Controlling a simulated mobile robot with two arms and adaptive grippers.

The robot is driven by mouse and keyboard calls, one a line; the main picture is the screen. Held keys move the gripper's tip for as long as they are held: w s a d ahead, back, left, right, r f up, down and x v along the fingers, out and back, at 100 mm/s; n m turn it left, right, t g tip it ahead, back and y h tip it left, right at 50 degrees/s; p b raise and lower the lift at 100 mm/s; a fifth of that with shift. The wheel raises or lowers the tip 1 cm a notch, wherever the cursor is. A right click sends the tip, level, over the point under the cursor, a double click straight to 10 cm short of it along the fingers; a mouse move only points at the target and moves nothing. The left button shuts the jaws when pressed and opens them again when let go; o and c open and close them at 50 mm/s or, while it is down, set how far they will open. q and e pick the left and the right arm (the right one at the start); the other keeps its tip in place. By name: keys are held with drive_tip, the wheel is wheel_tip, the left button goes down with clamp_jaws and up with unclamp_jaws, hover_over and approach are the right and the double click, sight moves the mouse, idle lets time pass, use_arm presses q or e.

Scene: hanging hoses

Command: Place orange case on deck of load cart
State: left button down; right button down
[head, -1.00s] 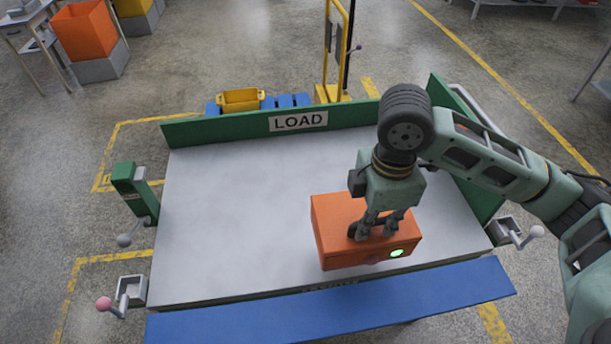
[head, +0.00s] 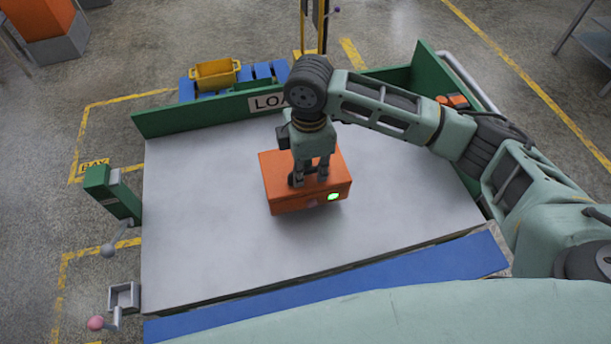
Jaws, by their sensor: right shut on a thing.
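The orange case (head: 283,187) is a box with a small green light on its front face. It is over the middle of the pale grey deck of the load cart (head: 200,235). I cannot tell whether its underside touches the deck. My right gripper (head: 309,180) comes down from above and is shut on the case's top, where the grasped part is mostly hidden by the fingers. A green board with a partly covered LOAD sign (head: 266,103) stands along the cart's far edge. My left gripper is not in view.
A blue strip (head: 420,268) runs along the cart's near edge. A green post (head: 112,194) and levers stand at the left. A yellow bin (head: 214,73) sits on a blue pallet behind the cart. The deck around the case is clear.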

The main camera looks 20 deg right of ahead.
sight(306, 177)
drive_tip(key=shift+w+a+f, duration=0.25)
drive_tip(key=shift+w+a, duration=0.05)
drive_tip(key=shift+w, duration=0.05)
wheel_tip(306, 177, down, 3)
drive_tip(key=shift+f+p, duration=0.1)
drive_tip(key=shift+p, duration=0.4)
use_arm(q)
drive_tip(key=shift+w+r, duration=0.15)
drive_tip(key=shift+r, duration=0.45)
use_arm(e)
drive_tip(key=shift+f, duration=0.35)
drive_tip(key=shift+f, duration=0.1)
drive_tip(key=c, duration=1.8)
unclamp_jaws()
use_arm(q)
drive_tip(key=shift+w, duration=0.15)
